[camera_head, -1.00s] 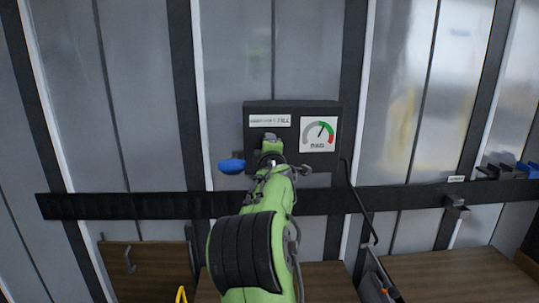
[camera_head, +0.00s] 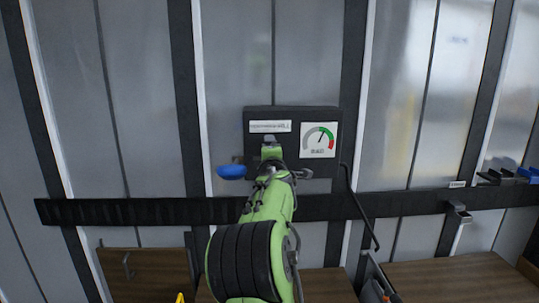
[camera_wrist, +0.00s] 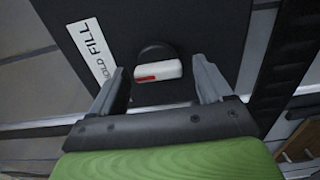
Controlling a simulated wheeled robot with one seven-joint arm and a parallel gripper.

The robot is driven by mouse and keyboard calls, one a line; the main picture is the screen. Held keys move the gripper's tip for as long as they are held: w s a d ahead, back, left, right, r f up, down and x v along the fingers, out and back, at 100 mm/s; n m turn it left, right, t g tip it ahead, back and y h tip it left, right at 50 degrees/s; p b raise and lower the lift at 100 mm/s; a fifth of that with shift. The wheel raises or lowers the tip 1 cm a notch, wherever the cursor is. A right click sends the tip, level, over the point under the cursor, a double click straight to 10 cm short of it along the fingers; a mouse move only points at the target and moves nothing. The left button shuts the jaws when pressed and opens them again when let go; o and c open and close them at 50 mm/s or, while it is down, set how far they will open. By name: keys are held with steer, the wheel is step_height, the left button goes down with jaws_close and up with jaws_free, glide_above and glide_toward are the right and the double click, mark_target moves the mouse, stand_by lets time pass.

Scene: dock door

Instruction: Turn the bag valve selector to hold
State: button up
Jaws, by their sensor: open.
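The bag valve box (camera_head: 255,114) is black and fixed to the wall panels, above the dark rail. The selector (camera_wrist: 158,71) is a white lever with a red mark on a round black hub; it shows in the wrist view and is hidden behind my arm in the head view. A white label (camera_wrist: 92,52) beside it reads HOLD and FILL. My gripper (camera_wrist: 158,78) is open, with one finger on each side of the selector and gaps visible. In the head view my gripper (camera_head: 271,142) is at the box front, below the label.
A gauge (camera_head: 318,140) marked BAG is on the box, its needle near the green part. A blue handle (camera_head: 231,172) sits left of my gripper. A black hose or bar (camera_head: 360,210) hangs at the right. The dark rail (camera_head: 120,210) crosses below; brown boards stand lower.

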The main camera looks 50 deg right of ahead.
steer(key=shift+a, duration=0.1)
steer(key=b+v, duration=0.2)
steer(key=v, duration=1.3)
steer(key=shift+s, duration=0.3)
steer(key=shift+a, duration=0.15)
